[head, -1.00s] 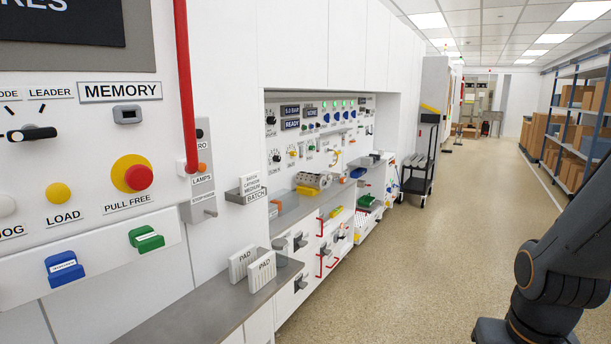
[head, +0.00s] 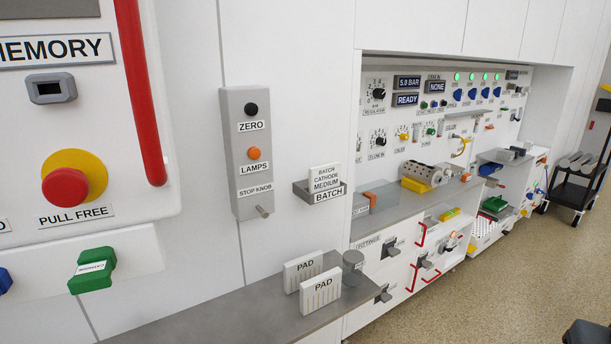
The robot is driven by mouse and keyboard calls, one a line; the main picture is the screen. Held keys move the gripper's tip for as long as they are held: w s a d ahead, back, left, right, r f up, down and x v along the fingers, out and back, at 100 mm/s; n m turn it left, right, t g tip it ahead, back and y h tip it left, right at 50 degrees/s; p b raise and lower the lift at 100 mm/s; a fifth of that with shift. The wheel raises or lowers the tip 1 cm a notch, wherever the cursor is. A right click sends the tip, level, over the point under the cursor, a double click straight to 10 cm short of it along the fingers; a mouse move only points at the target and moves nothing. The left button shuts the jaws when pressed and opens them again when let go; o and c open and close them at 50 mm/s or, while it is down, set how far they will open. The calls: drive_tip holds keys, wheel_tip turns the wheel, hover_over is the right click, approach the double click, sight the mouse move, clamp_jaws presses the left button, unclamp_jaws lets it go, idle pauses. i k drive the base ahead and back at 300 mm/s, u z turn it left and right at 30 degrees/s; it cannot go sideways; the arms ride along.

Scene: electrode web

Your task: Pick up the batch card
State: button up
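The batch card (head: 324,177) is a small white card with the printed words "BATCH CATHODE MEDIUM". It stands upright in a grey wall holder (head: 302,191) labelled "BATCH", right of the grey panel with the ZERO and LAMPS buttons. The holder hides the card's lower edge. My gripper is not in the head view. Only a dark piece, which seems to be part of my arm, shows at the bottom right corner, well away from the card.
Below the holder, a grey shelf (head: 215,318) carries two white PAD blocks (head: 321,291) and a grey cylinder (head: 353,262). A recessed workbench (head: 400,205) lies to the right.

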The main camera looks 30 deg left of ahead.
sight(322, 177)
drive_tip(key=u, duration=0.7)
drive_tip(key=i, duration=0.75)
drive_tip(key=u, duration=0.85)
